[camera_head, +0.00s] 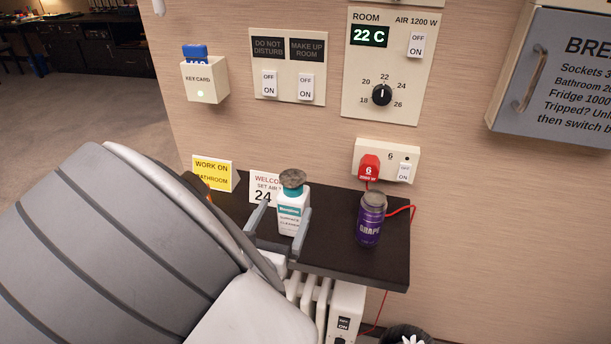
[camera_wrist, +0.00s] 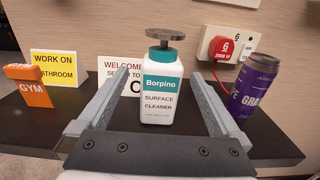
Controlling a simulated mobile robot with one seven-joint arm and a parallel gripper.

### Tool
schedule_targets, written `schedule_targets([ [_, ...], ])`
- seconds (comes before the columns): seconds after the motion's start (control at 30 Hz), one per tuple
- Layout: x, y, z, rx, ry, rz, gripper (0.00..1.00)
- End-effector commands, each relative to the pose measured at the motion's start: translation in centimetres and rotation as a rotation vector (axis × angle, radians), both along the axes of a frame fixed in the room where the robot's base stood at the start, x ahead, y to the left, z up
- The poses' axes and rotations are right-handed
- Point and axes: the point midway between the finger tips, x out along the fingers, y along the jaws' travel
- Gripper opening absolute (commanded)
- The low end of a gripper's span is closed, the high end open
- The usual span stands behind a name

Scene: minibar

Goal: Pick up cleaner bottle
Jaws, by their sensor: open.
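The cleaner bottle (camera_head: 291,210) is white with a teal label band and a dark round top, and it stands upright on a dark shelf. In the wrist view the bottle (camera_wrist: 162,90) reads "Borpino surface cleaner". My gripper (camera_head: 282,215) is open at the bottle, with one finger on each side of it. In the wrist view my gripper's fingers (camera_wrist: 165,95) reach forward to the left and right of the bottle, with gaps showing. I cannot tell how far the fingertips reach along its depth. My arm hides part of the shelf's left side in the head view.
The purple grape can (camera_head: 370,222) stands close right of the right finger. An orange GYM tag (camera_wrist: 30,86), a yellow sign (camera_head: 214,173) and a white welcome card (camera_head: 264,187) are left of or behind the bottle. A red plug (camera_head: 369,167) trails a cord. The wall is behind.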

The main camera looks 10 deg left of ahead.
Motion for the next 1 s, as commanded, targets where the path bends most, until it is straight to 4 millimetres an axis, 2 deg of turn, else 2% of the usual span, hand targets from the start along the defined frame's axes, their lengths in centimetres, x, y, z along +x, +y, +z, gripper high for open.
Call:
schedule_targets([
  [0.23, 1.8, -0.4, 0.0, 0.0, -0.001, -0.001, 1.0],
  [0.5, 5.6, -1.1, 0.0, 0.001, 0.0, -0.002, 1.0],
  [0.8, 6.2, -1.2, 0.2, 0.001, 0.0, 0.0, 1.0],
  [0.87, 6.1, -1.2, 0.2, 0.001, 0.0, 0.0, 0.91],
  [1.0, 6.1, -1.2, 0.2, 0.001, 0.0, 0.0, 0.66],
])
